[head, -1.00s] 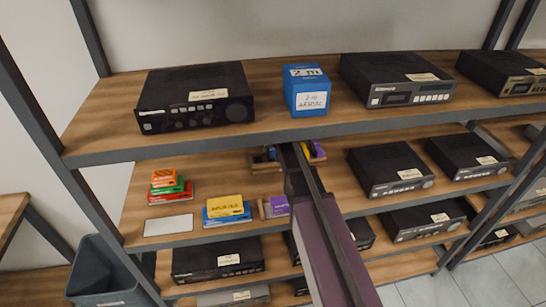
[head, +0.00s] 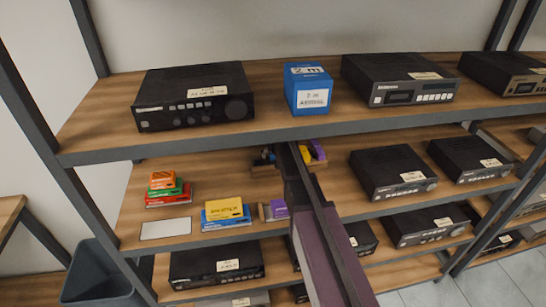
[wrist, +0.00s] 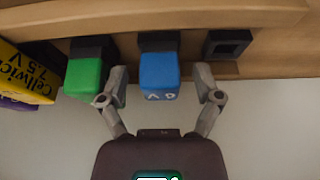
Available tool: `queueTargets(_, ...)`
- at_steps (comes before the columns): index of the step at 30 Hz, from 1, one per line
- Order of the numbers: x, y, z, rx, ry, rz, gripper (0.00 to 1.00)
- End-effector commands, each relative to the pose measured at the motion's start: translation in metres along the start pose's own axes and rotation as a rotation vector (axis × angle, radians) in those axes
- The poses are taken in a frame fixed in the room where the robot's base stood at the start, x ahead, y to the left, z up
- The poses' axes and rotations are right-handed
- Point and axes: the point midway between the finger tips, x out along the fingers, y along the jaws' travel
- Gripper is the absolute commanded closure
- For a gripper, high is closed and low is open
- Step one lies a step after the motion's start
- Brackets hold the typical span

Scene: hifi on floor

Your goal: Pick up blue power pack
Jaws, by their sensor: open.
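The blue power pack (wrist: 159,73) shows in the wrist view, in a dark holder on a wooden rack. Pale markings show on its near end. My gripper (wrist: 160,84) is open, one finger on each side of the blue pack. A gap shows on both sides, wider on the right; the left finger lies between the blue pack and a green pack (wrist: 84,74). In the head view my arm reaches to the middle shelf and covers the gripper. I cannot make out the blue pack for sure there.
An empty dark holder (wrist: 227,44) is right of the blue pack, and a yellow Cellwic box (wrist: 25,76) is at far left. In the head view, the upper shelf (head: 105,112) is above the arm's end. Stacked coloured boxes (head: 168,190) stand left on the middle shelf.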

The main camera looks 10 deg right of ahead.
Motion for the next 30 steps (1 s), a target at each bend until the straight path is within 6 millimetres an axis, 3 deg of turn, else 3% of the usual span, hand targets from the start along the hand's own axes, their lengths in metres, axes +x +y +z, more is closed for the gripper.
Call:
queueTargets(2,0.0,0.0005,0.0,0.0,0.0,0.0,0.17)
queueTargets(9,0.0,0.0003,0.0,0.0,0.0,0.0,0.85)
queueTargets(11,0.0,0.0003,0.0,0.0,0.0,0.0,1.0)
queueTargets(30,-0.0096,0.0001,-0.004,0.0,0.0,0.0,1.0)
